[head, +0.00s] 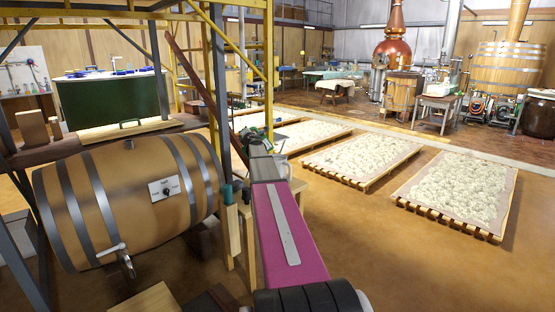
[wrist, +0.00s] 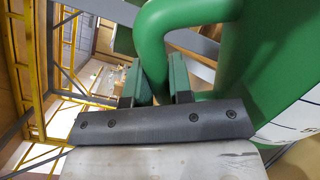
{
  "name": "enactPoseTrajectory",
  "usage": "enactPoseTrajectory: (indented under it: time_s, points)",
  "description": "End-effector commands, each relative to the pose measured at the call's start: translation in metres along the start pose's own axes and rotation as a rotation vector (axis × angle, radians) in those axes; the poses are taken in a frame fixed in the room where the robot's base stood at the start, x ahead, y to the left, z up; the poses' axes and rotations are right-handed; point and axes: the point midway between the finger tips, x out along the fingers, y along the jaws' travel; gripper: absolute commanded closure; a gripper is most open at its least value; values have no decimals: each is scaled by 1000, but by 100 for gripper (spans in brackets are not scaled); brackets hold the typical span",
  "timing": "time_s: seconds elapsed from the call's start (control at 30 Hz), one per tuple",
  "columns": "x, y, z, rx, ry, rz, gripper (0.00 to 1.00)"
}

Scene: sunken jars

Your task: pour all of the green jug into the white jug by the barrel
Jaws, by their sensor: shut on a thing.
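The green jug (wrist: 275,60) fills the right side of the wrist view, with its curved handle (wrist: 152,45) between my fingers. My gripper (wrist: 158,85) is shut on this handle. In the head view my gripper (head: 256,136) is at the far end of my arm, right of the barrel (head: 130,200), and my arm hides most of the jug. The barrel lies on its side with a metal tap at its lower front. I cannot make out the white jug for certain; a small pale shape shows just right of my gripper. The jug's contents are hidden.
A yellow metal frame (head: 262,60) rises behind and beside the barrel. Low pallets of pale material (head: 360,155) lie on the floor to the right. A green cabinet (head: 112,98) stands at the back left. The brown floor at the lower right is clear.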

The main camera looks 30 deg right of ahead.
Motion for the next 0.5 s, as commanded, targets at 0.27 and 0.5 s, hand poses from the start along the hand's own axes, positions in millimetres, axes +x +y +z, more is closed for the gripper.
enactPoseTrajectory:
  time_s: [0.27,0.5]
  points:
    - [0,8,26,139,-1,0,100]
    - [0,13,45,251,0,0,100]
